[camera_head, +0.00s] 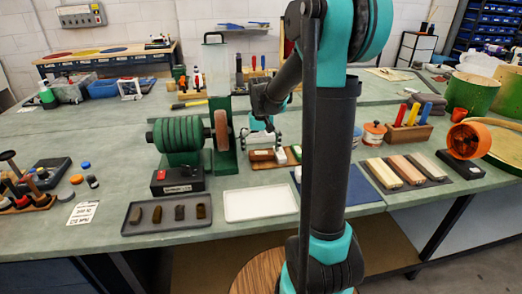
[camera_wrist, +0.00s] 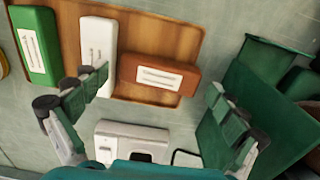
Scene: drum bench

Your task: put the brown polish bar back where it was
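The brown polish bar (camera_wrist: 158,74) is a reddish-brown block with a white label, lying on a wooden tray (camera_wrist: 165,22). In the wrist view it lies crosswise, beside an upright-lying white bar (camera_wrist: 98,55) and a green bar (camera_wrist: 35,45). The wooden tray (camera_head: 263,166) also shows in the head view, partly behind my gripper (camera_head: 263,140). In the wrist view my gripper (camera_wrist: 156,92) is open and empty, its fingers spread wide.
A green grinder (camera_head: 182,140) stands left of my gripper. In front are a dark tray (camera_head: 150,229) with several small dark blocks and an empty white tray (camera_head: 258,204). Several long bars lie on a mat (camera_head: 437,181) at right. A green plate (camera_wrist: 262,110) stands near the right finger.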

